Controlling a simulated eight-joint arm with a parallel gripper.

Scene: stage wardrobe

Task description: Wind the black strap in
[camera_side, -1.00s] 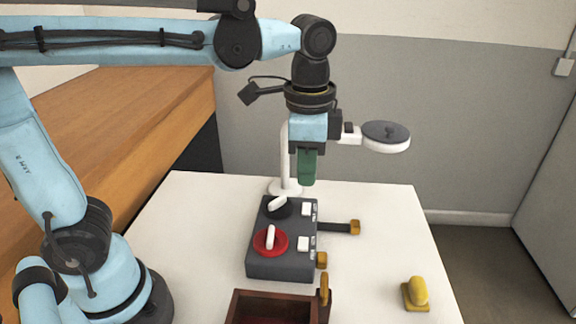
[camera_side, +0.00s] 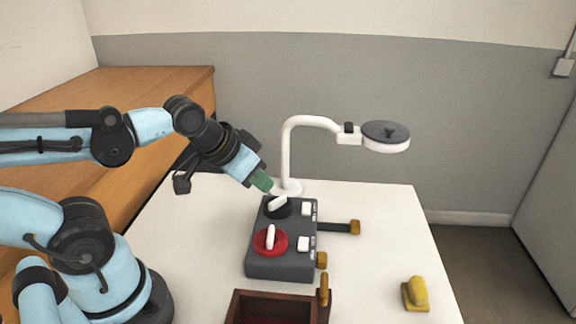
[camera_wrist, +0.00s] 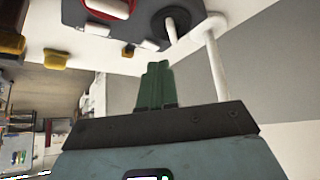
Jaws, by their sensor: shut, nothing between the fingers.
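A dark grey box (camera_side: 282,262) stands on the white table. It has a black dial (camera_side: 290,211) at the back and a red dial (camera_side: 262,248) in front, each with a white handle. A black strap (camera_side: 333,227) sticks out of the box's right side, level with the black dial, and ends in a brass-coloured tab (camera_side: 354,227). My gripper (camera_side: 263,182) is shut and empty, tilted down to the right, just behind and left of the black dial's handle. In the wrist view its green fingers (camera_wrist: 156,83) are together, apart from the black dial (camera_wrist: 178,26).
A white lamp (camera_side: 287,150) rises behind the box, close to my gripper, with its head (camera_side: 386,148) to the right. A brown wooden tray (camera_side: 240,303) is in front. A yellow object (camera_side: 416,292) stands at the right. The table right of the strap is clear.

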